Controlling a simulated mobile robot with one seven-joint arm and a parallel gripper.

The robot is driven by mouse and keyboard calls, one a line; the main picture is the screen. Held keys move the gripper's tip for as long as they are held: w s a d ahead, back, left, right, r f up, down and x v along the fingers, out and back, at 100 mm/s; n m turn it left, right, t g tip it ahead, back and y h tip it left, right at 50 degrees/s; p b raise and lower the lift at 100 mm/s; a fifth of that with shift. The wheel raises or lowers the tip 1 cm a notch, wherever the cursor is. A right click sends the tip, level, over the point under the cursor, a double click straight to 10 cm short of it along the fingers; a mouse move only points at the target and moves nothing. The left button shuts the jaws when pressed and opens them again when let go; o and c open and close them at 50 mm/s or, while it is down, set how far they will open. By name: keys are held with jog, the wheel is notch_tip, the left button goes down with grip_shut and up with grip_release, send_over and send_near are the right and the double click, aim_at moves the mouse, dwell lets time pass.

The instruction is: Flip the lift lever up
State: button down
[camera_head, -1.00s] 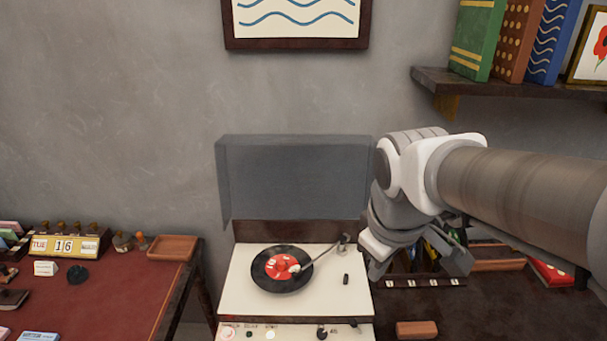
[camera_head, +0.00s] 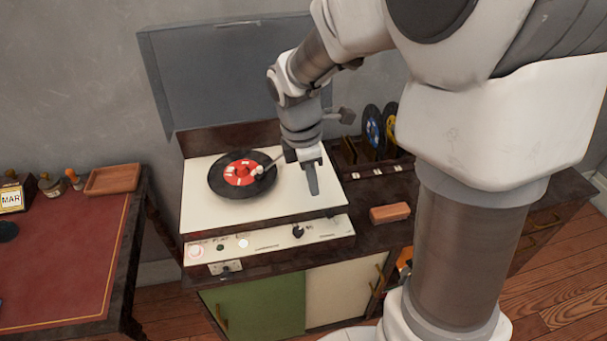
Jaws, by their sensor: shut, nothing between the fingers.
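The record player (camera_head: 200,217) has a cream top with a black record (camera_head: 218,181) and red label on it. The tonearm (camera_head: 273,164) reaches over the label, its head near the middle. My gripper (camera_head: 313,190) is shut and empty, pointing down at the right part of the deck, right of the record. I cannot tell whether its tip touches the deck. The lift lever cannot be made out; my gripper and wrist cover that part of the deck around the tonearm base.
The clear lid (camera_head: 215,85) stands open behind the deck. The front panel has a dark knob (camera_head: 298,231) and small buttons. A brown block (camera_head: 390,213) and a rack of records (camera_head: 373,130) are at the right. A red-topped desk (camera_head: 60,260) is at the left.

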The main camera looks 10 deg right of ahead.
aim_at(333, 218)
jog(key=f+b, duration=0.1)
jog(key=f, duration=0.2)
jog(key=d+f+b, duration=0.1)
jog(key=f, duration=0.6)
jog(key=shift+d+b, duration=0.3)
jog(key=shift+b, duration=0.1)
